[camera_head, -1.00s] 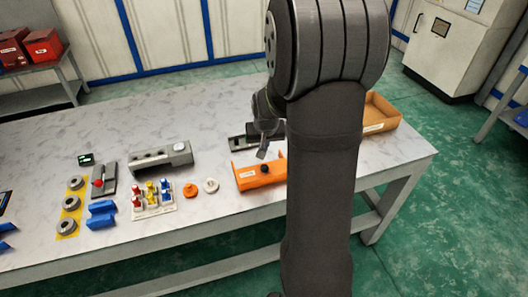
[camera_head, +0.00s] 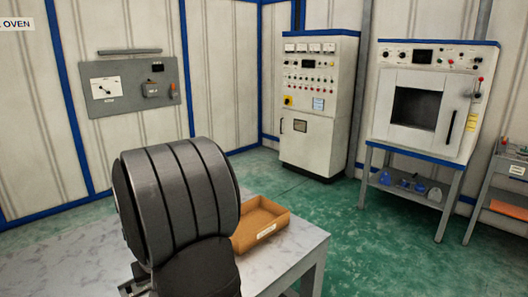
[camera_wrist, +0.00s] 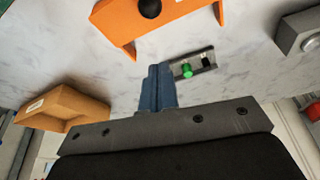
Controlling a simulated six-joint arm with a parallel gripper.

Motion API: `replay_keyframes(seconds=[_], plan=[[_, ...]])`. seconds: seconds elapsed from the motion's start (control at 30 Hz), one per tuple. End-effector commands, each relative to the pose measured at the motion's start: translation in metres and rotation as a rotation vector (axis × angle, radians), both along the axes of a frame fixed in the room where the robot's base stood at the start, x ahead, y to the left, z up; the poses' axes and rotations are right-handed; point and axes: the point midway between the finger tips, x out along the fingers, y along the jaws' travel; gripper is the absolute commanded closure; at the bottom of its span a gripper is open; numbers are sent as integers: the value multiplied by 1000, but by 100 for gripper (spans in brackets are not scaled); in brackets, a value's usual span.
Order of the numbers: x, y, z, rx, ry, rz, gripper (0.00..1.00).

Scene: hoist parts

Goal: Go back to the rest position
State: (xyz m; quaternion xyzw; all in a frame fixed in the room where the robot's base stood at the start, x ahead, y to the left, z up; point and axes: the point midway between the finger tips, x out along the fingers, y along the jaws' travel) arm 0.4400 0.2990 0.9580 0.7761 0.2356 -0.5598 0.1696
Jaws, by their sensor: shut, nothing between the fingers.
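In the wrist view, the two blue fingers of my gripper (camera_wrist: 158,70) are closed together with nothing between them. They hang over the pale marbled table (camera_wrist: 100,72). A grey plate with a green knob (camera_wrist: 187,71) shows just right of the fingertips in the picture. An orange bracket (camera_wrist: 120,22) with a black knob (camera_wrist: 150,8) is at the top. In the head view my arm hides part of the table, and my gripper is not in sight.
An open tan tray (camera_head: 262,222) stands on the table's corner; it also shows in the wrist view (camera_wrist: 75,104). A grey block (camera_wrist: 296,32) is at the right of the wrist view. A control cabinet (camera_head: 318,110) and an oven (camera_head: 430,105) stand beyond green floor.

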Motion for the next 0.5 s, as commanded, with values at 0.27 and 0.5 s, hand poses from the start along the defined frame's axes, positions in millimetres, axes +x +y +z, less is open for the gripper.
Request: replay_keyframes(seconds=[0.27,0.5], plan=[[11,7,-43,-2,2,0,100],[16,11,-78,-3,4,0,100]])
